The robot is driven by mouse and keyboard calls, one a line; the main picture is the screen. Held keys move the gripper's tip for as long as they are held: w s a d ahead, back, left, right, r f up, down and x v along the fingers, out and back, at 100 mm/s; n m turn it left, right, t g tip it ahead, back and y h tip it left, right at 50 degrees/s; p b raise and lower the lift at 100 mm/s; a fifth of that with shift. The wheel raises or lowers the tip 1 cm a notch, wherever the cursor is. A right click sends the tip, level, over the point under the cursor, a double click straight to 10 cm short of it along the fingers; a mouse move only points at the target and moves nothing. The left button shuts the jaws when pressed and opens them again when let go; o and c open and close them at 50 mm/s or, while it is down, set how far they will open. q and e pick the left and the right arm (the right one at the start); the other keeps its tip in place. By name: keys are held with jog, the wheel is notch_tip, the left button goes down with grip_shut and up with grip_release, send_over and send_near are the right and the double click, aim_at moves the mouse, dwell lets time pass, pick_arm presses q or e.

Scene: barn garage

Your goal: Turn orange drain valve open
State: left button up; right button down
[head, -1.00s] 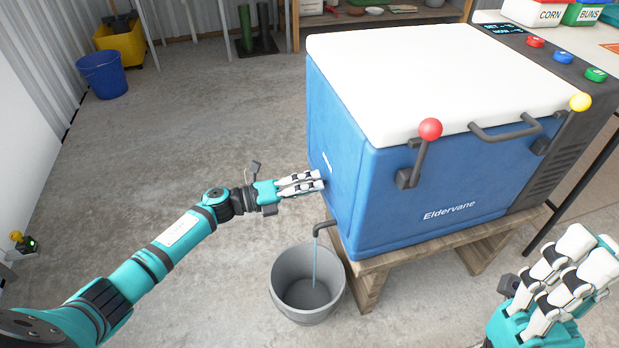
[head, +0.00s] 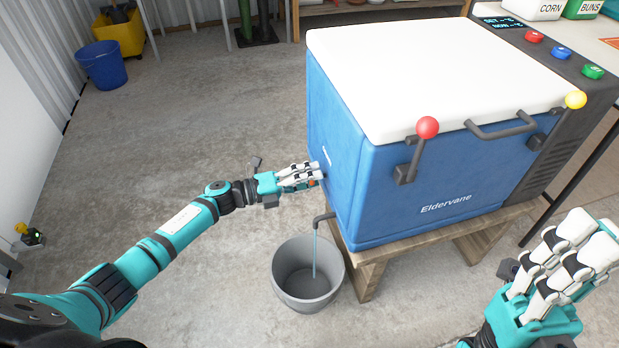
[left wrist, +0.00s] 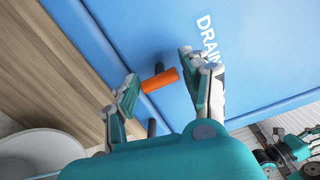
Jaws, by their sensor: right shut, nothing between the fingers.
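The orange drain valve (left wrist: 160,81) is a short orange handle on a dark stem on the blue cooler's side, beside the "DRAIN" label (left wrist: 208,38). In the left wrist view it lies between the parted fingers of my left gripper (head: 311,175). They are open around it; I cannot tell whether either finger touches it. In the head view the fingers mostly hide the valve. A thin stream of water (head: 314,252) runs from the drain spout (head: 322,219) into a grey bucket (head: 290,268). My right gripper (head: 590,232) is shut and empty at the lower right.
The blue cooler (head: 400,210) with a white lid stands on a wooden stand (head: 365,285). Red-knobbed (head: 427,127) and yellow-knobbed (head: 576,100) levers and a dark handle (head: 500,127) stick out from its front.

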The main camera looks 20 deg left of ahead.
pick_arm(q)
jog(key=o, duration=0.5)
jog(key=shift+c, duration=0.2)
jog(key=v, duration=1.2)
